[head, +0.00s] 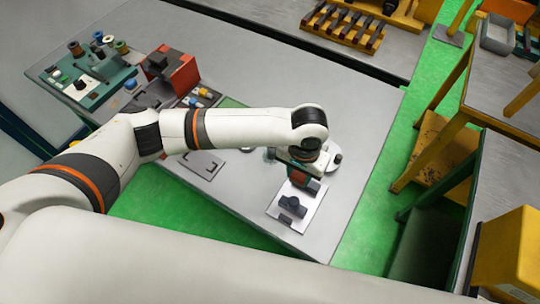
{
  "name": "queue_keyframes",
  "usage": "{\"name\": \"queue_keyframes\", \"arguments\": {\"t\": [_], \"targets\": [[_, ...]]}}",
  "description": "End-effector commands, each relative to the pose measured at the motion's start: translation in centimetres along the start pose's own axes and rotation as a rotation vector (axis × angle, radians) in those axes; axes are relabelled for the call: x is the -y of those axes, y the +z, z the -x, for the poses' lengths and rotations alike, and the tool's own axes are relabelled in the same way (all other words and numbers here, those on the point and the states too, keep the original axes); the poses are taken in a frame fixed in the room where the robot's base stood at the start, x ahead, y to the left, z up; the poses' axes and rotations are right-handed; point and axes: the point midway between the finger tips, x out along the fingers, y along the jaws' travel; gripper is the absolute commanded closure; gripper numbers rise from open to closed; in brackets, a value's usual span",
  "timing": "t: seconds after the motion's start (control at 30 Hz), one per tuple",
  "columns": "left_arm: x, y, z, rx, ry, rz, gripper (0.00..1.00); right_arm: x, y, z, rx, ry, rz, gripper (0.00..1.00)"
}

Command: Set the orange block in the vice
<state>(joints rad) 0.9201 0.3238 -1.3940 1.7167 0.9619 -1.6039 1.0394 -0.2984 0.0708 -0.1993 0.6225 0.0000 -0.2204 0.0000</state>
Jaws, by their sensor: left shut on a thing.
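My left arm reaches in from the left, and its gripper (302,176) points down over the front right part of the grey table. It is shut on a small orange-red block (313,184), which shows only partly below the gripper. The block appears at the vice's far side. I cannot tell whether it touches the vice or is held above it. My right gripper is not in view.
A round pale disc (334,159) lies beside the gripper. A red machine (182,72) and a green tray (62,83) with spools stand at the left. A yellow-framed bench (430,130) stands right across the green floor.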

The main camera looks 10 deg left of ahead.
Motion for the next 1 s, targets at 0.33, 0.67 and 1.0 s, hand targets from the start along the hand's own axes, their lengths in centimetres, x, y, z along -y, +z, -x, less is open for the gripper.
{"name": "queue_keyframes", "arguments": {"t": [0.33,0.67,1.0], "targets": [[1.2,0.3,-1.5,0.005,0.005,-0.030,0.85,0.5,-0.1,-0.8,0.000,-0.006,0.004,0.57],[1.2,0.3,-4.0,0.006,0.005,-0.029,0.85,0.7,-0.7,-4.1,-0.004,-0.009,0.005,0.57],[1.2,0.3,-4.3,0.005,0.004,-0.029,0.85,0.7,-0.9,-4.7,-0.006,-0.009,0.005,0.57]]}}
